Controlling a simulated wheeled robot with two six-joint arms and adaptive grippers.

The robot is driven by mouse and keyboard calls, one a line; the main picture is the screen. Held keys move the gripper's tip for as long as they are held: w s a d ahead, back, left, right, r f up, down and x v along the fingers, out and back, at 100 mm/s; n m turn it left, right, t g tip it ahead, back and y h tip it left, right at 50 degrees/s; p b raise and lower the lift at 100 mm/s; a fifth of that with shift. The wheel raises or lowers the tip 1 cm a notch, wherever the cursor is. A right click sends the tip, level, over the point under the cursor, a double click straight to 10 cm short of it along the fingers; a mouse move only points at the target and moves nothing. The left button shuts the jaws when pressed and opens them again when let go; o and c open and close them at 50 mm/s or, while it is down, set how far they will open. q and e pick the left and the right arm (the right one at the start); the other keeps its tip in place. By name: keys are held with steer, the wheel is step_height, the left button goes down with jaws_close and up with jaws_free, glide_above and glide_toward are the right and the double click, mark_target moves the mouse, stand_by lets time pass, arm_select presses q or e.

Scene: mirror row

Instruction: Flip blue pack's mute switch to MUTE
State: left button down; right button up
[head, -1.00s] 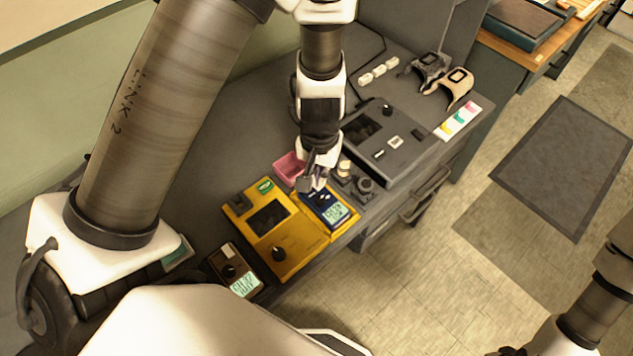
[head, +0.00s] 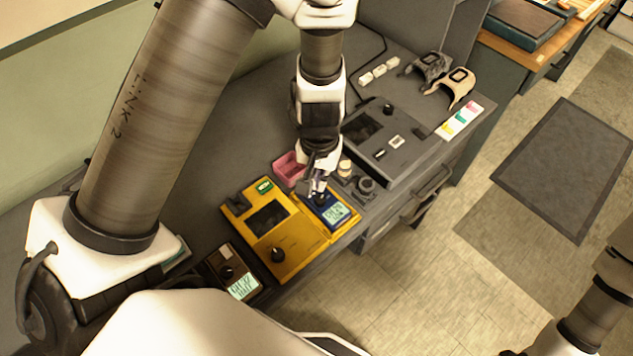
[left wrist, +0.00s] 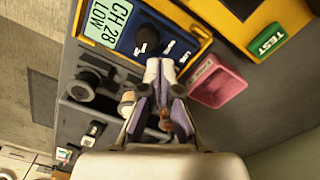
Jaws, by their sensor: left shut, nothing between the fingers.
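The blue pack (head: 341,222) lies at the right end of the yellow unit, its screen facing up. In the left wrist view the blue pack (left wrist: 128,45) shows a screen reading CH 28 LOW, a black knob (left wrist: 147,39) and small white labels beside the knob, too small to read surely. My left gripper (head: 318,194) is shut and empty, its tips over the pack's far edge. In the left wrist view the left gripper (left wrist: 160,68) has its tips together at the labelled edge; contact cannot be told. The mute switch is not clearly visible, perhaps hidden by the fingers.
The yellow unit (head: 291,252) holds the pack. A pink tray (head: 288,167) and small dark knobbed parts (head: 366,187) stand close to the gripper. A dark device box (head: 405,148) is behind, and a brown pack (head: 226,259) at the near left. Grey bench is free left of the tray.

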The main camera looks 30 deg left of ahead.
arm_select(q)
steer(key=shift+f, duration=0.15)
step_height(320, 180, up, 7)
steer(key=p, duration=0.6)
stand_by(0.3)
